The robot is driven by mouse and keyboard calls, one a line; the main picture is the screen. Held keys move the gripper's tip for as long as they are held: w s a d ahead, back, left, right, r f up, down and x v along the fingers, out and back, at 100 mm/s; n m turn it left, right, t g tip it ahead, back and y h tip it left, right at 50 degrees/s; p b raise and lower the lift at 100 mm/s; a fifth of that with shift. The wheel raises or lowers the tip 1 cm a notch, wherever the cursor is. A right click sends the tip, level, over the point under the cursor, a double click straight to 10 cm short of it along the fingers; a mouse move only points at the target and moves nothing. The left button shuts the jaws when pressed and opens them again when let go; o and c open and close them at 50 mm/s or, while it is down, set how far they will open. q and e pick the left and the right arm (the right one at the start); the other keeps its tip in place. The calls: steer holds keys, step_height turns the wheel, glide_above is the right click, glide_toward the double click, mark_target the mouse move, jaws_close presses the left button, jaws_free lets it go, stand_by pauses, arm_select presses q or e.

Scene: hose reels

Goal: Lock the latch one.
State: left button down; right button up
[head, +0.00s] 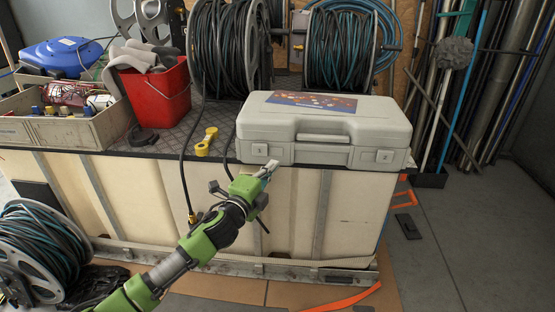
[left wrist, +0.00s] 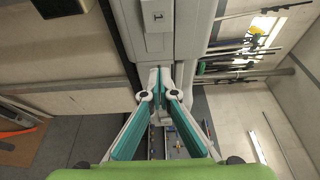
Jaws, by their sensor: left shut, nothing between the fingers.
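A closed grey plastic case (head: 320,125) lies on the bench top, with a carry handle on its front. A square latch (head: 259,150) is at the left of its front and another latch (head: 385,156) at the right. In the left wrist view a latch marked 1 (left wrist: 158,17) is at the top, on the case's grey wall (left wrist: 187,28). My left gripper (head: 271,166) is shut and empty, its tips just below the left latch. In the left wrist view the fingertips (left wrist: 160,70) are close to the case; I cannot tell whether they touch. My right gripper is out of view.
A red bucket (head: 155,95), a yellow tool (head: 206,141) and a parts crate (head: 65,128) stand left of the case. Hose reels (head: 228,48) are behind it. Pipes (head: 500,80) lean at the right. The floor (head: 480,235) at the right is mostly clear.

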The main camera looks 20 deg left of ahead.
arm_select(q)
steer(key=shift+s+a, duration=0.1)
steer(key=shift+s, duration=1.55)
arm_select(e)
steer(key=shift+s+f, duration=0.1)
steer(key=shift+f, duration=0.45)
